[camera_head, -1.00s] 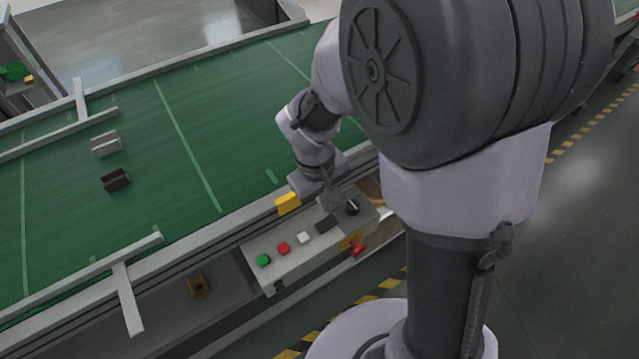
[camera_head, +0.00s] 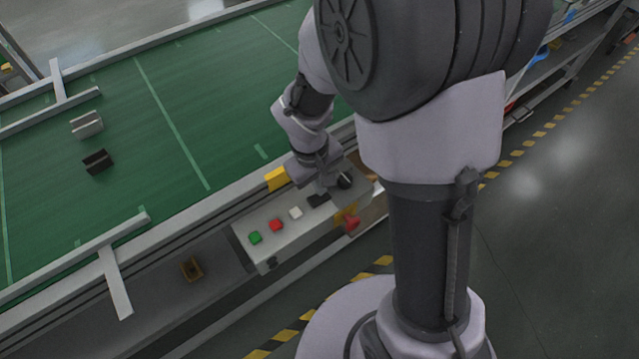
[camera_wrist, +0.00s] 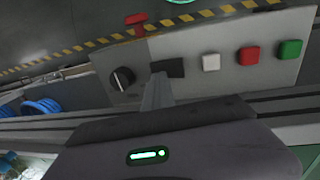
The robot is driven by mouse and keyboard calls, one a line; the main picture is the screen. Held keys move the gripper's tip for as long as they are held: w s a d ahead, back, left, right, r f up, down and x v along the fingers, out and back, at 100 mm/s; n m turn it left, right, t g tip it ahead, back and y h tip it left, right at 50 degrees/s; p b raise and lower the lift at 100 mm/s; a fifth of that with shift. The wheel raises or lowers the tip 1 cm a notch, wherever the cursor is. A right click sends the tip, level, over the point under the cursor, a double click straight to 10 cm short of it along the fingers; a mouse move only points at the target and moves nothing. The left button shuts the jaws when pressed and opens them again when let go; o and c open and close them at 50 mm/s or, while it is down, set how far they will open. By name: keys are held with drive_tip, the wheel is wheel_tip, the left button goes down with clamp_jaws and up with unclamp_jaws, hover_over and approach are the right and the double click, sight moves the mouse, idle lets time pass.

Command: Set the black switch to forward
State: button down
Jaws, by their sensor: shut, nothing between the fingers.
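The grey control box (camera_head: 290,235) on the conveyor's side carries a black round knob (camera_head: 345,180) with a pale mark and a black rectangular piece (camera_head: 318,200). In the wrist view the knob (camera_wrist: 122,78) is left of the black rectangle (camera_wrist: 168,68). I cannot tell which of them is the switch, or its setting. My gripper (camera_head: 323,188) is shut and empty over the box, between the knob and the rectangle. In the wrist view its fingertips (camera_wrist: 157,80) overlap the rectangle's lower left edge; contact cannot be told.
White (camera_wrist: 211,62), red (camera_wrist: 250,56) and green (camera_wrist: 291,49) buttons sit in a row beside the rectangle. A red knob (camera_head: 352,224) projects from the box's front side. A yellow block (camera_head: 277,179) is at the conveyor edge. The green belt (camera_head: 190,100) lies behind.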

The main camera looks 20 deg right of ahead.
drive_tip(key=shift+s+a+f, duration=0.1)
drive_tip(key=shift+s+f, duration=0.05)
drive_tip(key=shift+s+a, duration=0.1)
drive_tip(key=shift+a, duration=0.6)
wheel_tip(320, 180, up, 14)
drive_tip(key=a+p, duration=0.1)
drive_tip(key=p, duration=0.6)
drive_tip(key=shift+s+a+p, duration=0.3)
drive_tip(key=shift+a, duration=0.05)
